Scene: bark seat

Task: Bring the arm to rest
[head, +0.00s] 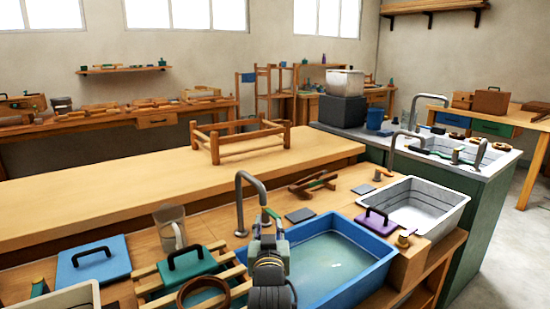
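My arm comes up from the bottom middle of the head view, in front of the blue basin's left end. My gripper (267,232) is at its far end, small and partly hidden behind the arm's own links. Its fingers do not show clearly, so I cannot tell whether it is open or shut. A small green shape shows at its tip, and I cannot tell whether it is part of the gripper. The blue basin (372,276) holds water and stands right of my arm. A curved metal tap (240,200) rises just behind and left of my gripper.
A slatted wooden rack (145,272) with a green handled block (187,265) lies left of my arm. A blue handled board (93,260), a clear jug (169,226) and a white basin (460,199) stand nearby. The long bench (110,208) behind is mostly bare, with a wooden frame (215,150) on it.

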